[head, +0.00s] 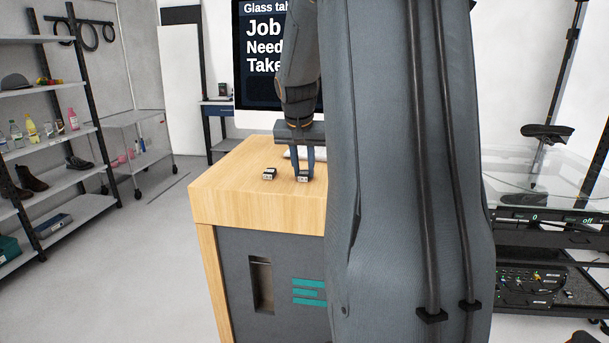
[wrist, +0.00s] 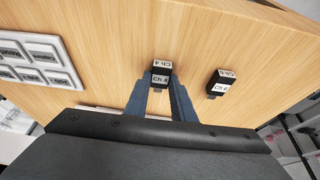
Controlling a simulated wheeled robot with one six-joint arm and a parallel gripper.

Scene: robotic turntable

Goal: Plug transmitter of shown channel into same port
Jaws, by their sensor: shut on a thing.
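My gripper (wrist: 160,90) is shut on a small black-and-white transmitter (wrist: 161,69) over the wooden tabletop (wrist: 110,50). Its label seems to read "Ch 4", but the print is small. The head view also shows this transmitter (head: 303,178) between the fingertips of my gripper (head: 304,168). I cannot tell whether it touches the wood. A second transmitter (wrist: 220,83) lies apart on the right in the wrist view, its channel number unclear. In the head view this second transmitter (head: 269,174) is left of my gripper. No port is clearly recognisable.
A white panel with labelled keys (wrist: 38,58) lies on the tabletop at the wrist view's left. A screen (head: 265,60) behind the wooden cabinet (head: 240,205) is partly hidden by my arm. A dark panel with small coloured parts (head: 535,287) is on the right. Shelves (head: 60,145) stand left.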

